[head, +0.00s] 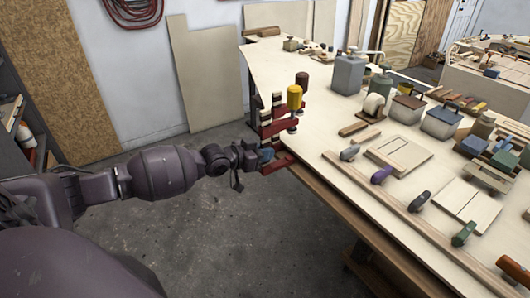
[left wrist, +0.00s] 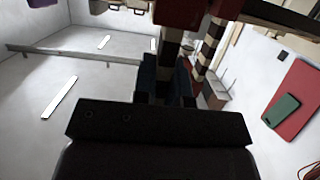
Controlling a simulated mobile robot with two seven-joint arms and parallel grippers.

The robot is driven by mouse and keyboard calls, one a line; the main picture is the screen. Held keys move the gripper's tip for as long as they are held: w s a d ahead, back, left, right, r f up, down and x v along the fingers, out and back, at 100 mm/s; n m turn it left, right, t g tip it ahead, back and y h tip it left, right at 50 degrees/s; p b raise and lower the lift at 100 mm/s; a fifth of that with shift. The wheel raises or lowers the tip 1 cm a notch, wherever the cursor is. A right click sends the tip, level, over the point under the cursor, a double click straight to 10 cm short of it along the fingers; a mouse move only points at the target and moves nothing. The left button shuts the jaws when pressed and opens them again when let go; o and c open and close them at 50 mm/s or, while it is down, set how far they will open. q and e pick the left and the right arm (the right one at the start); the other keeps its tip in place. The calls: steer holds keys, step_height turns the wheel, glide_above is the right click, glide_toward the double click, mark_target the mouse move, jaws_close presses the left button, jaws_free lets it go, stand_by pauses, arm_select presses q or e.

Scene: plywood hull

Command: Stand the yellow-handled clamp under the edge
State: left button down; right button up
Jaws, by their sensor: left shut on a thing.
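The yellow-handled clamp (head: 294,97) stands upright at the left edge of the plywood panel (head: 330,115), with its yellow handle above the panel. Its red lower arm (head: 277,163) shows below the edge. My left gripper (head: 264,156) is at its lower part, shut on its bar. In the left wrist view the fingers (left wrist: 166,82) close around a dark-and-light banded bar (left wrist: 170,50). A second clamp with a red handle (head: 302,79) stands just behind it, and its banded bar (left wrist: 209,48) shows beside the held one. Whether the clamp's jaws touch the panel cannot be told.
Several small clamps with coloured handles, such as a purple one (head: 382,175), line a wooden strip (head: 400,205) along the near edge. A grey container (head: 347,74) and small boxes stand on the panel. The floor (head: 200,225) left of the bench is clear.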

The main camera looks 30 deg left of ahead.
steer(key=shift+w+r, duration=0.35)
steer(key=shift+w, duration=0.05)
arm_select(q)
steer(key=shift+w, duration=0.1)
steer(key=shift+w+d, duration=0.2)
steer(key=shift+w, duration=0.25)
steer(key=shift+w+d, duration=0.15)
steer(key=shift+w, duration=0.2)
steer(key=shift+w+d+b, duration=0.25)
steer(key=shift+w+b, duration=0.25)
steer(key=shift+w, duration=0.1)
steer(key=shift+w+d, duration=0.1)
steer(key=shift+w, duration=0.1)
arm_select(e)
steer(key=shift+s+f, duration=0.25)
steer(key=shift+f, duration=0.65)
arm_select(q)
steer(key=shift+w+d, duration=0.15)
steer(key=shift+w, duration=0.25)
arm_select(e)
steer(key=shift+s+f, duration=0.6)
steer(key=shift+s, duration=0.05)
